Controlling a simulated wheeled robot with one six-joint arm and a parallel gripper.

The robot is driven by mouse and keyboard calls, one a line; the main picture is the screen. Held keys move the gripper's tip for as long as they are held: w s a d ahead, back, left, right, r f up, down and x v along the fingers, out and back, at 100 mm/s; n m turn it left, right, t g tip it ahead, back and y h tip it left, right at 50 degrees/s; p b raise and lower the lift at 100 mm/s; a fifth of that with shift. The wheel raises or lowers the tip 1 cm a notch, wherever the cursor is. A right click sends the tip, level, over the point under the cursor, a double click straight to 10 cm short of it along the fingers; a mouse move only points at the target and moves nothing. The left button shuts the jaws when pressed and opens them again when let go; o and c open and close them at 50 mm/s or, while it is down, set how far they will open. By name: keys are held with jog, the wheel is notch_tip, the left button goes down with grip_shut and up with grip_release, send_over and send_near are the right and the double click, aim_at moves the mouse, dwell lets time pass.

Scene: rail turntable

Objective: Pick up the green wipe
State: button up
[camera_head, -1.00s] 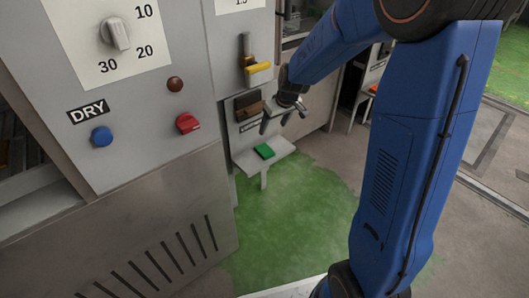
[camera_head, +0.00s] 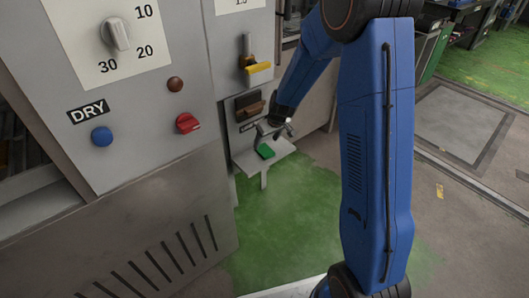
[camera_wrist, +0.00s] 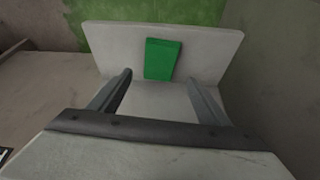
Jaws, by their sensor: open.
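The green wipe (camera_head: 265,151) lies flat on a small grey shelf (camera_head: 281,149) that sticks out from the machine. In the wrist view the wipe (camera_wrist: 162,59) is a green rectangle near the middle of the pale shelf (camera_wrist: 211,44). My gripper (camera_head: 272,131) is just above and behind the wipe in the head view. In the wrist view my gripper (camera_wrist: 156,80) has its two fingers spread apart. The wipe lies ahead of the fingertips, within the width between them. Nothing is held. The gap in height between fingers and wipe is hard to tell.
The machine front stands at the left with a blue button (camera_head: 101,137), a red switch (camera_head: 187,123) and a yellow-handled lever (camera_head: 258,68). A brown block (camera_head: 249,107) sits on the panel just above the shelf. Green-stained floor (camera_head: 290,225) lies below, with open floor at the right.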

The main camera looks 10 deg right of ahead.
aim_at(263, 149)
jog(key=shift+x, duration=2.8)
jog(key=shift+c, duration=0.6)
jog(key=c, duration=1)
